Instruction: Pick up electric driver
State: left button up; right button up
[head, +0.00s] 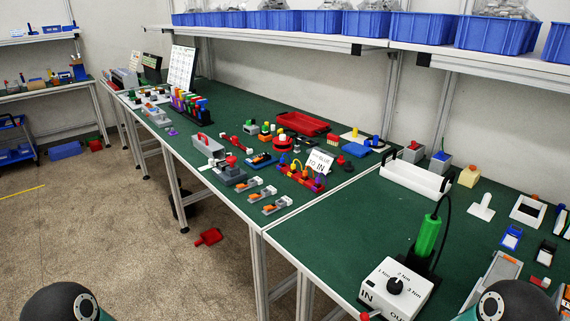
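The electric driver (428,236) has a bright green body and stands upright on the near right part of the green workbench. A black cord rises from its top and loops to the right. Its lower end meets a dark holder (424,262). In front of it is a white control box (396,291) with a black knob, torque marks in Nm and the words IN and OUT. Neither gripper shows. Only dark rounded parts of my arms appear at the bottom left and bottom right edges, the right one just right of the control box.
A red tray (300,123) and several coloured parts sit farther left. Blue bins (497,33) line the shelf above. Bare green bench (335,235) is left of the driver.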

aim_at(429, 230)
jog(key=u, duration=0.3)
jog(key=k, duration=1.35)
jog(key=z, duration=0.35)
jog(key=i, duration=1)
jog(key=u, duration=0.05)
